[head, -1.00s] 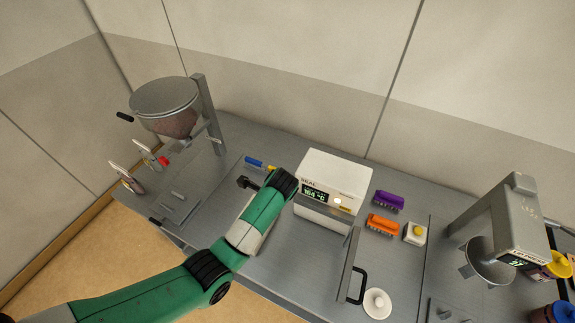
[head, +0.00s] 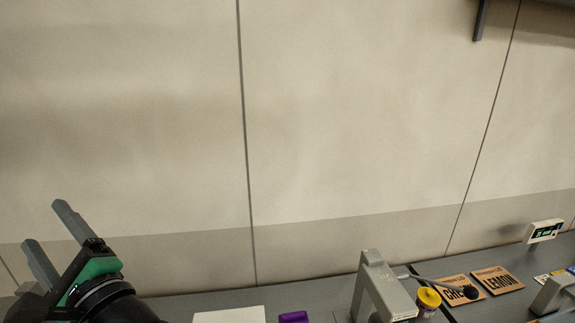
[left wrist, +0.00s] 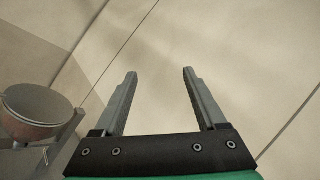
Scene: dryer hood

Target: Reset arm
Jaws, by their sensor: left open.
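My left gripper (head: 50,232) is raised at the lower left of the head view, in front of the wall. Its two grey fingers are spread apart and point up and to the left. In the left wrist view the same gripper (left wrist: 159,85) shows open, with nothing between its fingers and the bare wall behind them. My right gripper is in neither view.
A hopper (left wrist: 40,112) stands at the left in the left wrist view. Along the head view's lower edge are a white box top (head: 230,315), a purple brush (head: 293,317), a grey machine (head: 385,290), a yellow-lidded jar (head: 429,298) and the LEMON board (head: 497,280).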

